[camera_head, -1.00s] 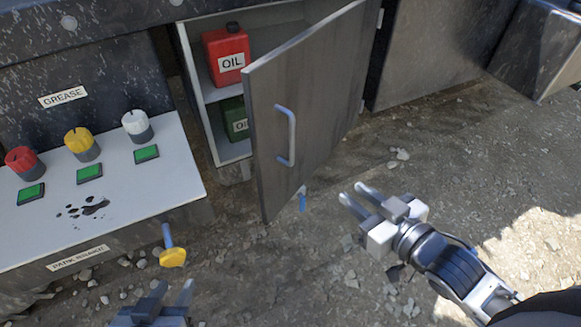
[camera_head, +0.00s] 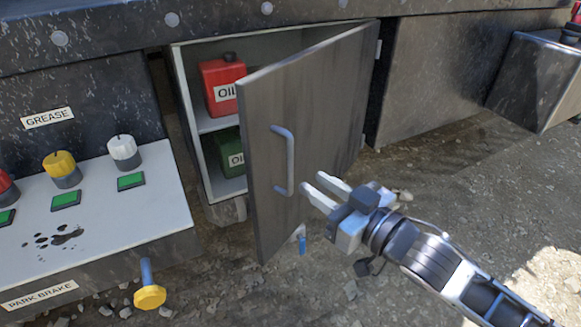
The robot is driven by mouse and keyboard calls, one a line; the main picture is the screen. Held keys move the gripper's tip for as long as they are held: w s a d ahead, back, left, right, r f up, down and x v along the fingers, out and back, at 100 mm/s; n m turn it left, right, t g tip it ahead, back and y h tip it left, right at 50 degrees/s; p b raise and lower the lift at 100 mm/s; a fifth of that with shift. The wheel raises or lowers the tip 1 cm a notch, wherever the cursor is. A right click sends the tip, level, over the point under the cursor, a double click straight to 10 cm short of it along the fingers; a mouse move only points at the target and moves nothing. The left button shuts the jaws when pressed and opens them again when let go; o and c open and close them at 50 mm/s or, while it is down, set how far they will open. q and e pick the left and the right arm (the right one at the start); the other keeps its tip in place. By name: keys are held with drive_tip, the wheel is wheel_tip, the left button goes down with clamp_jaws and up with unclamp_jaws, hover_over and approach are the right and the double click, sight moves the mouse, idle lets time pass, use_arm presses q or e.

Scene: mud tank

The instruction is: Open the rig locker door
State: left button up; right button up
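The rig locker door (camera_head: 325,115) is grey-brown, hinged on its right side, and stands partly open, swung out towards me. Its metal bar handle (camera_head: 290,160) is upright on the outer face. The locker (camera_head: 186,100) shows a red oil can (camera_head: 222,78) on the upper shelf and a green oil can (camera_head: 229,143) below, partly hidden by the door. My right gripper (camera_head: 318,188) is open and empty, its fingertips close to the right of the handle's lower end. I cannot tell whether it touches the door. My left gripper is not in view.
A white panel (camera_head: 140,215) with coloured knobs and green buttons stands at the left. A yellow park-brake knob (camera_head: 149,297) sticks out below it. A blue piece (camera_head: 302,245) shows under the door's lower edge. Gravelly ground (camera_head: 440,185) is free at the right.

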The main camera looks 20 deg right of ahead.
sight(292, 169)
drive_tip(key=x, duration=0.7)
drive_tip(key=shift+w+a, duration=0.15)
drive_tip(key=shift+w, duration=0.15)
clamp_jaws()
